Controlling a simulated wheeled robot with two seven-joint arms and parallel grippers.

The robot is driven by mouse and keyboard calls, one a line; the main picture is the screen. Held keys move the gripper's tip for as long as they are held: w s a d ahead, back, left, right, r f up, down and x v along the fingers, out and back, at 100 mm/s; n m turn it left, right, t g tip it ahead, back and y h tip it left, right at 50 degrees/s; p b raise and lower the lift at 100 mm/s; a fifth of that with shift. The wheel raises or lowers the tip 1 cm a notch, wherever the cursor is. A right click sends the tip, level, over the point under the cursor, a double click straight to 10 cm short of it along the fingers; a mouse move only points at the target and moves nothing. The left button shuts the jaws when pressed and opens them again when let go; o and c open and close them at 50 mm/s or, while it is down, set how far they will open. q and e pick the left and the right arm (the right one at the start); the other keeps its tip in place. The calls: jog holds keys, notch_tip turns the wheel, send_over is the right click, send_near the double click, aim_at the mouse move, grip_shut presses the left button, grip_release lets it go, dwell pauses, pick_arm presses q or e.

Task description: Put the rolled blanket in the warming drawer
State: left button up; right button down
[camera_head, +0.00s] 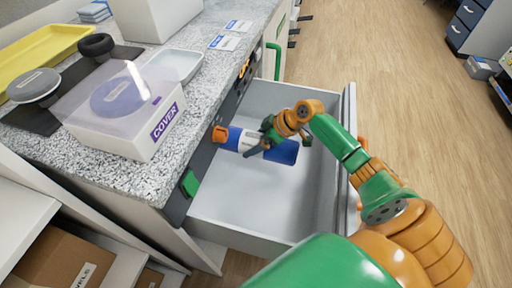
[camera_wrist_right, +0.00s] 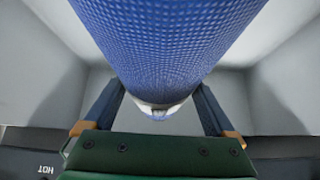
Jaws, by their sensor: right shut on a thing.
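The rolled blanket (camera_head: 284,152) is a blue roll with a white part and an orange piece towards its left end. It lies across my right gripper (camera_head: 262,141), whose dark fingers are shut on it. In the right wrist view the textured blue roll (camera_wrist_right: 165,45) fills the upper middle, between the two fingers (camera_wrist_right: 160,108). The warming drawer (camera_head: 240,196) is pulled open, with a pale grey inside. The roll is within the drawer's outline in the head view; whether it touches the floor of the drawer I cannot tell. My left gripper is out of view.
The speckled counter (camera_head: 115,176) borders the drawer on the left. On it stand a clear-lidded box marked COVER (camera_head: 140,139), a white tray (camera_head: 175,65) and a yellow tray (camera_head: 48,52). A green handle (camera_head: 275,60) stands out beyond the drawer.

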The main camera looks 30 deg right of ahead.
jog(key=shift+w+d, duration=0.45)
jog(key=shift+d+f, duration=0.15)
jog(key=shift+f, duration=0.15)
notch_tip(320, 180, down, 3)
jog(key=shift+r+b, duration=0.1)
jog(key=shift+b, duration=0.4)
jog(key=shift+f+b, duration=0.5)
jog(key=shift+f, duration=0.2)
grip_release()
